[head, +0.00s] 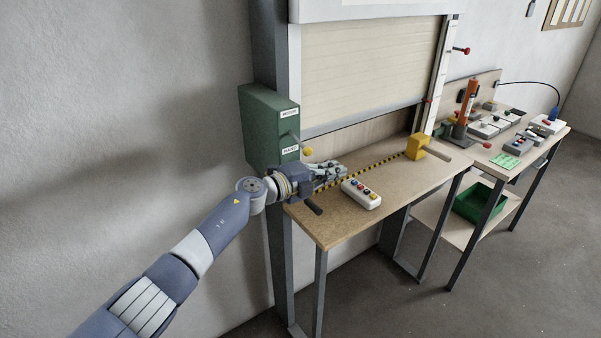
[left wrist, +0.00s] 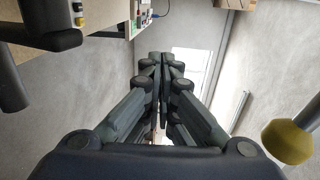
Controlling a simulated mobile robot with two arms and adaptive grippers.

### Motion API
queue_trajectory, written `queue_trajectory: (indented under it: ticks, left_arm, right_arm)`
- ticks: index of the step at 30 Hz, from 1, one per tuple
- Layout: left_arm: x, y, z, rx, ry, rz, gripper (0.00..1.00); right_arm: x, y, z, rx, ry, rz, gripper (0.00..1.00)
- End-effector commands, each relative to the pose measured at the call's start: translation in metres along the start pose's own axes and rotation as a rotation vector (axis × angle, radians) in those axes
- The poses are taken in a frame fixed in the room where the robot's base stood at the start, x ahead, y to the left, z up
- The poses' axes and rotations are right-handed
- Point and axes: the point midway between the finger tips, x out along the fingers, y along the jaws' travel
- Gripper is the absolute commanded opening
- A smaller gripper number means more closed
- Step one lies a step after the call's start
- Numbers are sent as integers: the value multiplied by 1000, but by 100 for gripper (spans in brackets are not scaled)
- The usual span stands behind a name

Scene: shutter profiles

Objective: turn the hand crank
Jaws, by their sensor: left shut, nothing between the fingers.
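The hand crank shows by its dark grip (head: 313,208), which sticks out just below my left gripper, at the lower front of the green box (head: 262,130). The wrist hides most of where the crank joins the box. In the left wrist view the crank (left wrist: 40,38) is a dark arm and grip at the upper left, beside the fingers and outside them. My left gripper (head: 340,170) is shut and empty over the bench's left end; its fingers meet in the left wrist view (left wrist: 161,62). My right gripper is not in view.
A yellow-knobbed lever (head: 307,151) on the green box is close to the gripper; its knob shows in the left wrist view (left wrist: 289,141). A button box (head: 361,194) and a yellow block (head: 416,147) are on the bench (head: 335,230). A shutter (head: 370,70) stands behind.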

Motion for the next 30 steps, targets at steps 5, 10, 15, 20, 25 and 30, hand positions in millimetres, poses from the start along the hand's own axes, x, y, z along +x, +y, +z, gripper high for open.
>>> queue_trajectory:
  ticks: [5,10,15,20,25,30]
  left_arm:
    - [5,0,3,1,0,75,0]
    - [8,5,4,1,0,113,0]
    - [8,8,5,-1,0,128,0]
    - [9,8,4,-1,0,130,0]
    - [9,8,4,0,1,129,0]
    - [7,8,5,0,0,129,0]
  right_arm:
    - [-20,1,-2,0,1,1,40]
    - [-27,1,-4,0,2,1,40]
    - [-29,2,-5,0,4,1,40]
    - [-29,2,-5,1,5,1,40]
    - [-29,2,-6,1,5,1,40]
    - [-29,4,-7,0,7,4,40]
